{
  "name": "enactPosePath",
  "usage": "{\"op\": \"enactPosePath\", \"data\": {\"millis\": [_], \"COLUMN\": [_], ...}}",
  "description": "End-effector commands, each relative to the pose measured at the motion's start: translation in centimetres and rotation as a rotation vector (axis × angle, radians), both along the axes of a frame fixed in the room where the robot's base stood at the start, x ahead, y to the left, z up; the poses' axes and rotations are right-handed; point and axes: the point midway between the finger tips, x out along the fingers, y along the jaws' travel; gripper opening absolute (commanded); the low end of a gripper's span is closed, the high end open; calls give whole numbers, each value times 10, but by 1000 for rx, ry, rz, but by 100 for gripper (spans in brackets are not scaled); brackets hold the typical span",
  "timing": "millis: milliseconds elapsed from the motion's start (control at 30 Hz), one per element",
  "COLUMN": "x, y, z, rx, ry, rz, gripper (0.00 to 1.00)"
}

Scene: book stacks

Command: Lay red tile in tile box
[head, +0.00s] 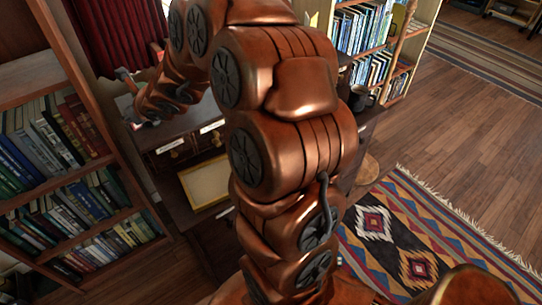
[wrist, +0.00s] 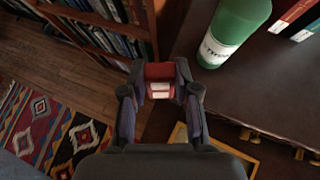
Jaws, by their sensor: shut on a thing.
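In the wrist view my gripper (wrist: 160,80) is shut on a red tile (wrist: 160,72) with pale patches on its near face. One dark finger is on each side of the tile. The tile is in the air beside the edge of a dark wooden top. In the head view my copper arm reaches to the upper left, and only a little of the gripper end shows there. A shallow yellowish framed tray (head: 206,182) lies low beside the dark furniture; its yellow edge (wrist: 180,136) shows below my gripper. I cannot tell whether this is the tile box.
A green labelled cylinder (wrist: 236,28) stands on the dark top (wrist: 270,85), close right of my gripper. Bookcases (head: 60,150) stand at left and behind (head: 362,35). A patterned rug (head: 415,235) covers open floor at right.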

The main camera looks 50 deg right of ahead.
Motion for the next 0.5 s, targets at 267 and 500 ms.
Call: {"op": "enactPosePath", "data": {"millis": [267, 500], "x": [-29, -66], "y": [-57, -100], "z": [-41, -77], "rx": [-9, -6], "ry": [217, 436], "rz": [-114, -189], "gripper": [7, 7]}}
